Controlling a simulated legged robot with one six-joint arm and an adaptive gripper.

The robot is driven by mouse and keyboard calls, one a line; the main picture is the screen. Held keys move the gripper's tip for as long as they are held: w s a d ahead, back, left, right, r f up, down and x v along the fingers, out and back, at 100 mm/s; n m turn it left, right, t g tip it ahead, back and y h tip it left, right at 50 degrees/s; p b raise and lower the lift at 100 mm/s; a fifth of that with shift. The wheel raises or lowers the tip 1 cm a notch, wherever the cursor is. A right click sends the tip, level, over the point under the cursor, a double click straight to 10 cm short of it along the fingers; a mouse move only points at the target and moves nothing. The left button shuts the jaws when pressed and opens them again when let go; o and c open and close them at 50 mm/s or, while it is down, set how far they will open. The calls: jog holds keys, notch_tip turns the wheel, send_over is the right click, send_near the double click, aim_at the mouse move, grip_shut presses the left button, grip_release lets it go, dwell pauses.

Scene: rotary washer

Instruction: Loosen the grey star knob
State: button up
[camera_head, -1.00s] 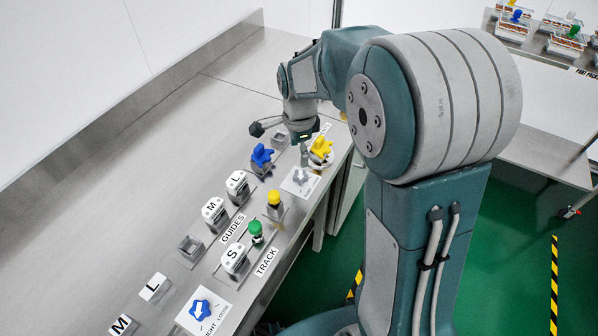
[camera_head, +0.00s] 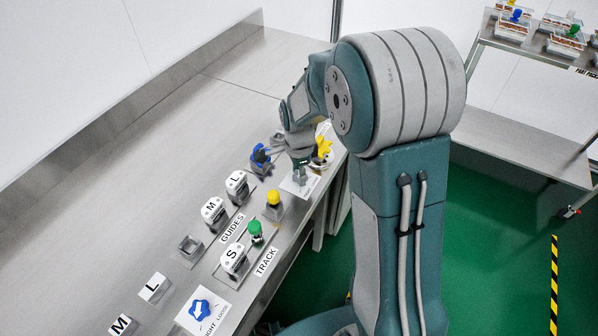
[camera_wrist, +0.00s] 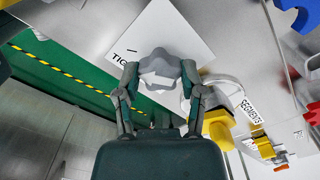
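The grey star knob (camera_wrist: 160,68) is at the upper middle of the wrist view, on a white label card (camera_wrist: 185,30) whose printed word is partly hidden. My gripper (camera_wrist: 160,78) is at the knob, with one finger on its left and one on its right. The fingertips are very close to its sides; I cannot tell whether they press on it. In the head view my gripper (camera_head: 300,180) is down over the card (camera_head: 311,184) and hides the knob.
A yellow knob (camera_head: 323,148) stands close beside my gripper, and a blue one (camera_head: 260,155) is to its left. A yellow-capped post (camera_head: 274,199) and a green knob (camera_head: 255,230) stand nearer. A blue star knob (camera_head: 200,309) is at the front. The back left bench is clear.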

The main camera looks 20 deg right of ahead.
dwell(0.4)
jog(key=n, duration=0.5)
jog(key=shift+n, duration=0.3)
jog(key=n, duration=1.1)
jog(key=shift+d+n, duration=0.15)
jog(key=shift+n, duration=0.25)
jog(key=n, duration=0.5)
jog(key=o, duration=1.2)
jog(key=shift+c, duration=0.2)
